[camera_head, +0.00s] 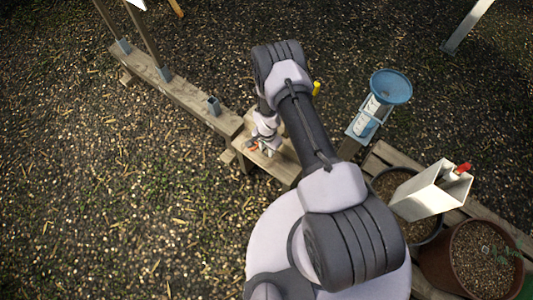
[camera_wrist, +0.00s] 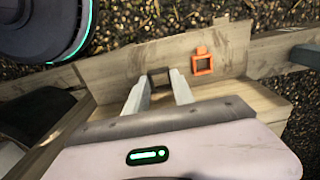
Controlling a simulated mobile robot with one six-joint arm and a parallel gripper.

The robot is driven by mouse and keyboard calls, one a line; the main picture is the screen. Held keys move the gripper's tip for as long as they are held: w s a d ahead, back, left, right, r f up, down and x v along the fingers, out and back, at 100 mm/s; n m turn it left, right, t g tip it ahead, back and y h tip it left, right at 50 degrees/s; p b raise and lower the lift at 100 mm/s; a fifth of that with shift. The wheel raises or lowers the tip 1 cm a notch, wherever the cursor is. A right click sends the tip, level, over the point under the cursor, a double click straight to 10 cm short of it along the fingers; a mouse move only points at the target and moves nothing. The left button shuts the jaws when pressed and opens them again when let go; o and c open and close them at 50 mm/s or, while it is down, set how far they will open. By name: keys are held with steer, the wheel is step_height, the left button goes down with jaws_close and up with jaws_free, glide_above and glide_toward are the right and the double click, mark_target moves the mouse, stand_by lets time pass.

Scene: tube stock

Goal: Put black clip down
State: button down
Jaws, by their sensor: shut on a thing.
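The black clip (camera_wrist: 158,72) shows in the wrist view as a small dark bracket between my fingertips. My gripper (camera_wrist: 160,82) is shut on it, one pale finger on each side. The clip is over or at the wooden bench (camera_wrist: 245,100), close to its raised back board; I cannot tell if it touches the wood. In the head view my gripper (camera_head: 264,149) is low over the small bench (camera_head: 284,165), and the black clip cannot be made out there.
An orange clip (camera_wrist: 202,62) is right of my gripper. A wooden beam (camera_head: 185,95) with blue-grey sockets runs off to the upper left. A blue funnel-topped feeder (camera_head: 390,86), a white box (camera_head: 428,192) and brown tubs (camera_head: 484,258) stand right.

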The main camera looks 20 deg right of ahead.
mark_target(267, 152)
steer(key=f+b, duration=0.1)
steer(key=f, duration=0.1)
steer(key=f+b, duration=0.1)
steer(key=f, duration=0.1)
steer(key=shift+w, duration=0.4)
steer(key=shift+r, duration=0.25)
steer(key=shift+f, duration=0.15)
steer(key=c, duration=1.1)
jaws_free()
